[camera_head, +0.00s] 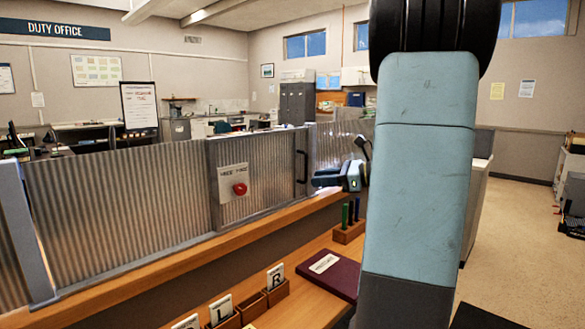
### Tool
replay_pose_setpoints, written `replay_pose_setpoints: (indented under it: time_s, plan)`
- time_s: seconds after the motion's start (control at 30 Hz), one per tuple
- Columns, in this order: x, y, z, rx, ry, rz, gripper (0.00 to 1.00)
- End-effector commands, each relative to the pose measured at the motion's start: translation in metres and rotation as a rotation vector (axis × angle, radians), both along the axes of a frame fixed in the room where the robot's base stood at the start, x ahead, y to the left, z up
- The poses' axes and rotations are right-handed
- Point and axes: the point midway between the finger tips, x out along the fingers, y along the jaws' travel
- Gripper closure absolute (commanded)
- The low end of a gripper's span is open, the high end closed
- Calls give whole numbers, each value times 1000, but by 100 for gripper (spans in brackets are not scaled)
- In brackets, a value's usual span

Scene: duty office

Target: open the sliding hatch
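The sliding hatch (265,160) is a corrugated grey metal panel above a wooden counter. It stands beside another corrugated panel (120,200) on the left. A black upright bar handle (301,167) is near the hatch's right edge. A white plate with a red button (240,189) is on its left part; the lettering is too small to read surely. My gripper (318,180) is just right of the handle, pointing left, and looks apart from it. Its fingertips are small and seen side-on, so their opening is unclear. My arm hides what lies behind it on the right.
The wooden ledge (190,251) runs below the hatch. On the lower desk are a dark red folder (330,274), a pen holder (349,231) and wooden boxes with letter cards (277,291). Open floor (510,235) lies at right.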

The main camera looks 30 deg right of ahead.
Motion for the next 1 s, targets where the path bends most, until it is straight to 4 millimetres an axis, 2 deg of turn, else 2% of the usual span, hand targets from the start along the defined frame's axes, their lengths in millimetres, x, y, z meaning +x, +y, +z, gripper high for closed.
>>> replay_pose_setpoints:
  time_s: [0.03,0.1,0.2,0.33,0.57,1.0]
  plan:
    - [4,-25,-1,68,-5,-56,69]
    - [7,-50,0,147,-18,-115,69]
    - [9,-76,2,221,-36,-172,69]
    - [11,-90,3,267,-48,-205,69]
    - [31,-78,3,271,-49,-206,69]
    - [97,-37,3,270,-49,-204,69]
